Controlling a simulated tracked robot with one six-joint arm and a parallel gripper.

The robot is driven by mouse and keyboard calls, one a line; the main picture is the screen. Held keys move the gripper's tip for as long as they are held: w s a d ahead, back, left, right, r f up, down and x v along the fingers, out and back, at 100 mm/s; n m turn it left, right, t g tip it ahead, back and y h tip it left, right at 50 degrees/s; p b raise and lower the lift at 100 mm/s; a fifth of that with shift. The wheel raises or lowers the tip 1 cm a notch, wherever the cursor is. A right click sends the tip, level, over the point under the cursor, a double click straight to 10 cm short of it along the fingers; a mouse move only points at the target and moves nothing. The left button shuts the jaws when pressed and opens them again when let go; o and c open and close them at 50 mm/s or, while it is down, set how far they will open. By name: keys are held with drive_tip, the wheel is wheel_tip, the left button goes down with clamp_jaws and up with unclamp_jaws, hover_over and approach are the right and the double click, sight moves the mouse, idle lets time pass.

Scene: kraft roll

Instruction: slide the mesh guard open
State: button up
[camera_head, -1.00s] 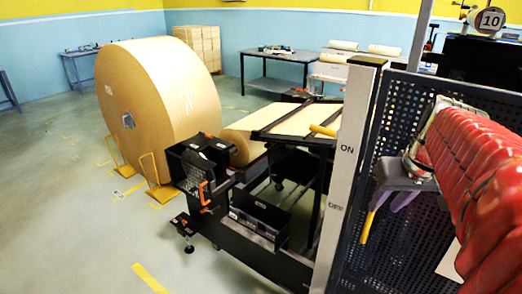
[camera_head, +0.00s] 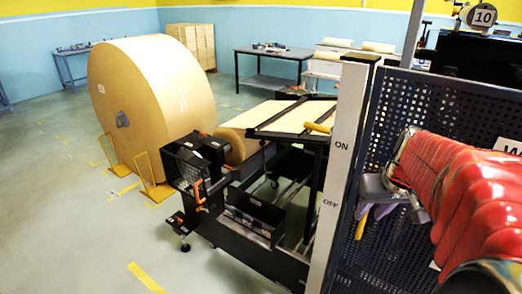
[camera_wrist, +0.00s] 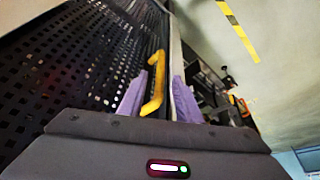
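The mesh guard (camera_head: 400,100) is a dark perforated panel at the right of the head view, beside a pale post marked ON and OFF. It also fills the upper left of the wrist view (camera_wrist: 50,60). Its yellow handle (camera_head: 361,226) is low on the panel, partly hidden by my gripper. In the wrist view the yellow handle (camera_wrist: 155,85) stands between the two purple fingers of my gripper (camera_wrist: 159,97). The fingers are apart, with a gap to the right of the handle. My gripper (camera_head: 375,212) is at the handle in the head view; I cannot tell whether it touches.
The pale post (camera_head: 341,160) stands at the panel's left edge. Left of it is a black machine frame (camera_head: 262,245) with a small paper roll (camera_head: 238,145). A large kraft roll (camera_head: 150,100) stands further back. Floor is clear at the front left.

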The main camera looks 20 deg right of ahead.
sight(365, 218)
drive_tip(key=x, duration=0.6)
drive_tip(key=shift+w+f, duration=0.15)
drive_tip(key=shift+f, duration=0.05)
drive_tip(key=shift+c, duration=0.2)
clamp_jaws()
